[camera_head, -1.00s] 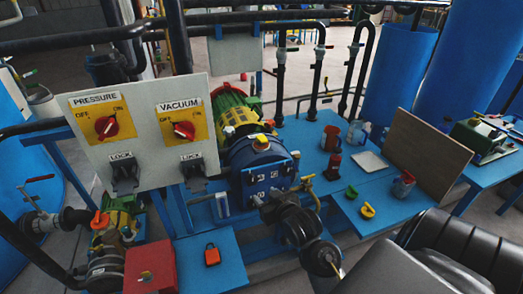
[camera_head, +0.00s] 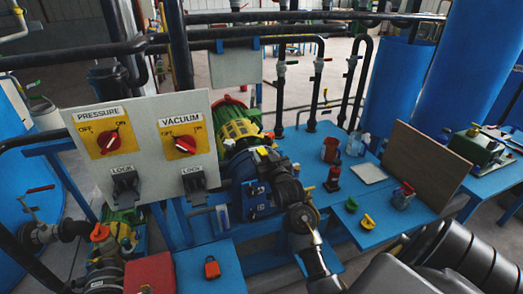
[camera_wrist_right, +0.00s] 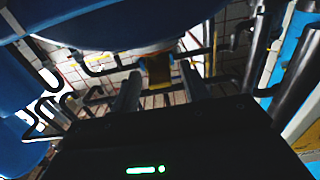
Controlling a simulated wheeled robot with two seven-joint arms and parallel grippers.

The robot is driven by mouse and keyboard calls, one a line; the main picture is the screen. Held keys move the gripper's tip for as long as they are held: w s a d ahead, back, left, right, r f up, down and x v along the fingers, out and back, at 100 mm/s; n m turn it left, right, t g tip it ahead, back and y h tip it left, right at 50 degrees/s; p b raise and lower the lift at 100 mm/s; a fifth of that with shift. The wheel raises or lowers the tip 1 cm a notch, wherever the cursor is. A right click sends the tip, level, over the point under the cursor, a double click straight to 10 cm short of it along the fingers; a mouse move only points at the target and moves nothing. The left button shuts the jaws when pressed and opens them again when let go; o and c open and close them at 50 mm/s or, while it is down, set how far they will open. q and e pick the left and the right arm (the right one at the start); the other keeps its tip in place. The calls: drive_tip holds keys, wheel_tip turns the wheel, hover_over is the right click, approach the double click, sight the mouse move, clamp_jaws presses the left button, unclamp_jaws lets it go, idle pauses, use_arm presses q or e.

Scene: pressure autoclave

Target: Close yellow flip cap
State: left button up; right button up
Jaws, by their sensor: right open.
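The yellow flip cap (camera_head: 262,152) sits on top of the blue pump housing (camera_head: 242,170) and is partly hidden by my right arm. My right gripper (camera_head: 264,157) is at the top of the pump, close to the cap; its fingers are small and dark in the head view. In the right wrist view the two fingers (camera_wrist_right: 160,88) are spread apart, with a dull yellow piece (camera_wrist_right: 157,70), likely the cap, seen between them, below a large blue rounded surface. I cannot tell whether they touch it. My left gripper is not in view.
A panel with pressure and vacuum switches (camera_head: 143,140) stands left of the pump. The blue table (camera_head: 330,205) to the right carries a red bottle (camera_head: 333,178), a green piece (camera_head: 351,204) and a yellow piece (camera_head: 366,221). Black pipes (camera_head: 280,95) rise behind.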

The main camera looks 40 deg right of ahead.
drive_tip(key=shift+x, duration=1.35)
drive_tip(key=shift+s, duration=0.1)
